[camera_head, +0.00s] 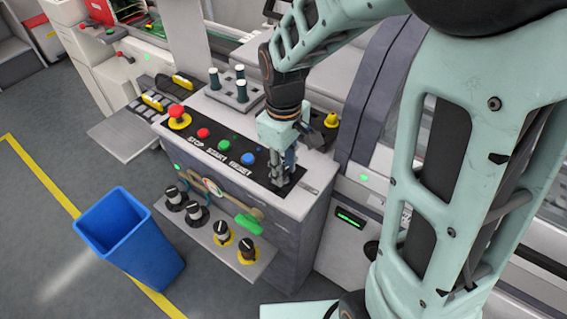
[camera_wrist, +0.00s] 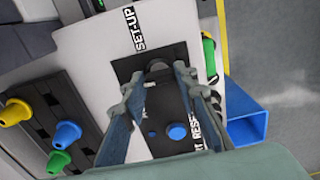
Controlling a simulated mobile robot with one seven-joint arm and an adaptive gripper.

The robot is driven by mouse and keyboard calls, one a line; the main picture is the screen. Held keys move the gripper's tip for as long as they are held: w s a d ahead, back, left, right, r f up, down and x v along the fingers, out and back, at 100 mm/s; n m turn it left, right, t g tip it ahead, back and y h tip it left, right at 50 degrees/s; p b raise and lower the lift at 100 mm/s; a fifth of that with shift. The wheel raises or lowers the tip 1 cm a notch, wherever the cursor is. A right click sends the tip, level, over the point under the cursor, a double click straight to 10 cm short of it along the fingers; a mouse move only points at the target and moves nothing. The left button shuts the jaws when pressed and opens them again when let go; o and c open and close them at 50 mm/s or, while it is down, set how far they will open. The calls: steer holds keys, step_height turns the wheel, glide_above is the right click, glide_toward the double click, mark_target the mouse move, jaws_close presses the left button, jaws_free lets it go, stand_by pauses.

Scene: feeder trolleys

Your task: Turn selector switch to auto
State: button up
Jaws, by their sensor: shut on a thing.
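The control panel (camera_head: 213,147) is a black strip on top of a grey cabinet, with STOP, START and RESET labels. The selector switch (camera_wrist: 158,68) is a dark knob on this strip, seen between my fingertips in the wrist view. A SET-UP label (camera_wrist: 147,28) stands beside it; no AUTO label is readable. My gripper (camera_head: 282,172) points down at the right end of the strip, beyond the blue reset button (camera_head: 248,158). It is shut on the knob and hides it in the head view. The knob's exact pointing is too small to tell.
A red emergency stop (camera_head: 177,113), a red button (camera_head: 203,133) and a green button (camera_head: 225,147) line the strip. A blue bin (camera_head: 125,235) stands on the floor at left. Colored caps (camera_wrist: 66,133) lie left in the wrist view.

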stand_by(0.4)
steer(key=o, duration=1.2)
steer(key=shift+c, duration=0.2)
step_height(320, 180, up, 12)
